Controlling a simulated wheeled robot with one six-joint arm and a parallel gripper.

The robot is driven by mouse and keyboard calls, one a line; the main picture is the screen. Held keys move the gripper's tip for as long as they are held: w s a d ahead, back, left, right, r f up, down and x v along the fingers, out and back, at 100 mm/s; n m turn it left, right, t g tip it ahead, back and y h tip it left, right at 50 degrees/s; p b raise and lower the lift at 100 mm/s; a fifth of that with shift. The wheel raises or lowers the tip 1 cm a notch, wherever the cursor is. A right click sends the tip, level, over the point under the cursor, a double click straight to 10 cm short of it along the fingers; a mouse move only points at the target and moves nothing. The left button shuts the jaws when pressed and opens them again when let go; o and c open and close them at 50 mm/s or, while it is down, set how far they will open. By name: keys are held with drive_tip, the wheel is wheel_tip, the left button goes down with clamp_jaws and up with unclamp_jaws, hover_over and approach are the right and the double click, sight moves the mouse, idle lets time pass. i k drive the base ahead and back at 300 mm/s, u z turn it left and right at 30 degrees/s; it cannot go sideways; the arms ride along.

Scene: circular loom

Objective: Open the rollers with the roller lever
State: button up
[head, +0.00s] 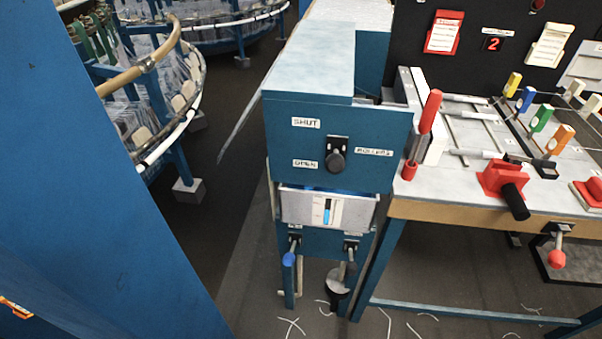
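The roller lever (336,160) is a short black knob on a dark plate, on the front of a blue cabinet (375,125). A "SHUT" label (306,122) is above and left of it, an "OPEN" label (305,164) is level with it on the left, and a "ROLLERS" label (374,152) is on its right. The knob points out towards the camera and covers the lower part of its plate. I cannot tell its exact setting. The rollers cannot be made out. My gripper is not in view.
On the right, a workbench (450,210) carries red-handled levers and coloured tags. A circular loom (150,90) stands left. Floor between is clear; thread scraps lie in front.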

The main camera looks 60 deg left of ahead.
sight(335, 163)
drive_tip(key=u, duration=0.45)
drive_tip(key=i, duration=0.3)
drive_tip(key=u, duration=2.25)
drive_tip(key=k, duration=0.5)
drive_tip(key=z, duration=0.55)
drive_tip(key=i, duration=0.75)
drive_tip(key=u, duration=0.25)
